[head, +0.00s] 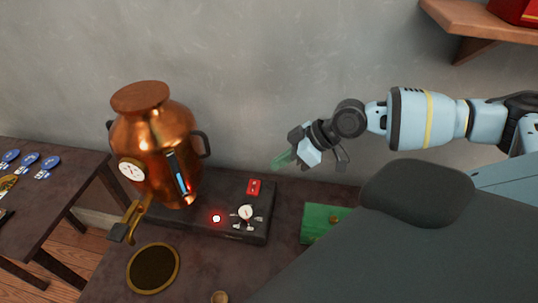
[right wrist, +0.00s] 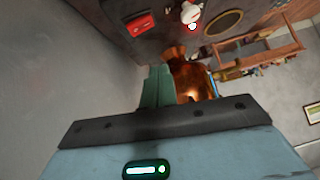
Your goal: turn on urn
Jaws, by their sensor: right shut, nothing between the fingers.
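A copper urn (head: 155,140) with a round dial, a lit blue level strip and a brass tap stands on a dark base (head: 180,228). On the base are a red switch (head: 254,187), a glowing red light (head: 216,218) and a small white gauge (head: 246,212). My right gripper (head: 284,160) is shut and empty, up and to the right of the red switch and apart from it. In the right wrist view its green fingers (right wrist: 157,86) are together, with the urn (right wrist: 192,82) beyond and the red switch (right wrist: 139,25) up and to the left. My left gripper is out of view.
A brass-rimmed dark round drain (head: 153,269) lies in front of the urn. A green box (head: 322,222) stands right of the base. A side table (head: 50,215) with blue-and-white items is at left. A wooden shelf (head: 490,25) hangs at upper right.

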